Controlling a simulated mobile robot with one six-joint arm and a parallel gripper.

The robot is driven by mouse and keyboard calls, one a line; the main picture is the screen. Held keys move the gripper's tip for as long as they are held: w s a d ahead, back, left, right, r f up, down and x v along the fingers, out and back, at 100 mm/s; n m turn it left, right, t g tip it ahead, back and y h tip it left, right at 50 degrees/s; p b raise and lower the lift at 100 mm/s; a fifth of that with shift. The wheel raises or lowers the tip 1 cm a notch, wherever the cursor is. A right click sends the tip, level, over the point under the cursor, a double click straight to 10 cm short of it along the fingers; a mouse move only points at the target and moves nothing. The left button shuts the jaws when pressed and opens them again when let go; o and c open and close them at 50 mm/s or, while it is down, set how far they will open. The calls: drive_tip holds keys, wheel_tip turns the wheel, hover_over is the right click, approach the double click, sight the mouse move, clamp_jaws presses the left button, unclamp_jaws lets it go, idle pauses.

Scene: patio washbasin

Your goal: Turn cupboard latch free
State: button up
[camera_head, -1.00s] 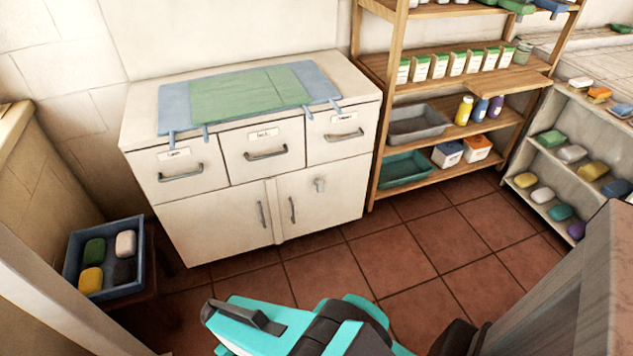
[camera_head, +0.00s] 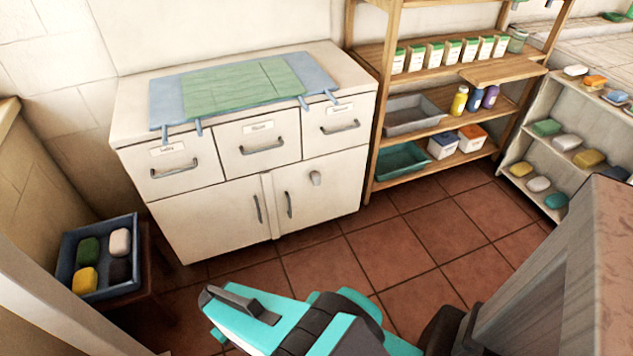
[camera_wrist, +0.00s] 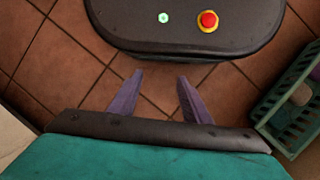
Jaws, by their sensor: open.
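The white cupboard (camera_head: 190,227) stands against the back wall, with three labelled drawers above two shut doors. Each door has a vertical bar handle near the middle seam. My gripper shows in the wrist view (camera_wrist: 156,98), its two fingers apart with nothing between them, above the tiled floor. In the head view my teal arm is low in the foreground, well short of the cupboard; its fingertips cannot be made out there.
A wooden shelf unit (camera_head: 421,166) with boxes, bottles and bins stands right of the cupboard. A blue tray of soaps (camera_head: 66,272) sits at left. A soap rack (camera_head: 535,160) and a grey counter (camera_head: 560,270) are at right. Tiled floor (camera_head: 400,240) before the cupboard is clear.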

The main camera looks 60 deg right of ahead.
drive_tip(key=w+d+f+m+t+h+b, duration=0.1)
drive_tip(key=w+d+f+m+t+b, duration=0.15)
drive_tip(key=w+d, duration=0.5)
drive_tip(key=w+d+f+m+t+h+b, duration=0.1)
drive_tip(key=w+d+f+t+b, duration=0.2)
drive_tip(key=d, duration=0.7)
drive_tip(key=w+d+r+m+t+h+b, duration=0.1)
drive_tip(key=w+d+r+t+h+b, duration=0.15)
drive_tip(key=d, duration=0.65)
drive_tip(key=w+d+r+m+t+h+b, duration=0.15)
drive_tip(key=w+d+b, duration=0.25)
drive_tip(key=d, duration=0.4)
drive_tip(key=t+h+b, duration=0.4)
drive_tip(key=t+b, duration=0.5)
drive_tip(key=b, duration=0.3)
approach(318, 179)
drive_tip(key=s+a, duration=0.1)
drive_tip(key=a, duration=0.1)
drive_tip(key=shift+s+d, duration=0.15)
drive_tip(key=shift+s, duration=0.3)
drive_tip(key=shift+w, duration=0.1)
drive_tip(key=b+x, duration=0.3)
drive_tip(key=x, duration=0.9)
drive_tip(key=shift+d, duration=0.2)
drive_tip(key=shift+w+d, duration=0.35)
drive_tip(key=shift+w, duration=0.25)
